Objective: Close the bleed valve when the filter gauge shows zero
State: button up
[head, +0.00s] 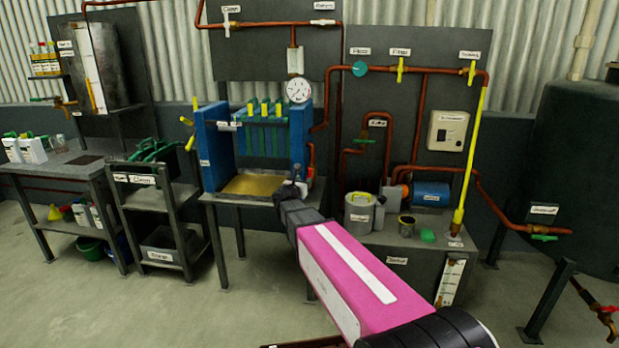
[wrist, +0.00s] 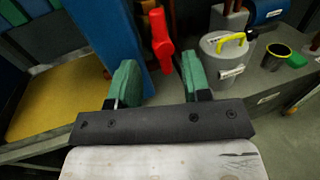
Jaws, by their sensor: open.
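The filter press, with blue end frames (head: 213,150) and green plates, stands on a table in the middle of the head view. A round white gauge (head: 299,90) sits at its upper right; its needle is too small to read. A red valve handle (head: 311,172) shows at the press's right side. In the wrist view a red handle (wrist: 160,40) stands ahead of and between the green fingertips; I cannot confirm that it is the bleed valve. My gripper (wrist: 157,80) is open and empty, with the handle beyond it. In the head view my gripper (head: 299,188) is small and partly hides the press's lower right corner.
A yellow tray (head: 255,186) lies under the press. To the right, a bench holds a grey lidded pot (head: 359,214), a dark cup (head: 407,226) and a blue motor (head: 431,194). Copper pipes run overhead. A shelf cart (head: 157,205) stands left; open floor is in front.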

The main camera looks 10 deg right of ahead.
jog(key=x, duration=0.6)
jog(key=shift+w+d, duration=0.15)
jog(key=shift+w, duration=0.1)
grip_shut()
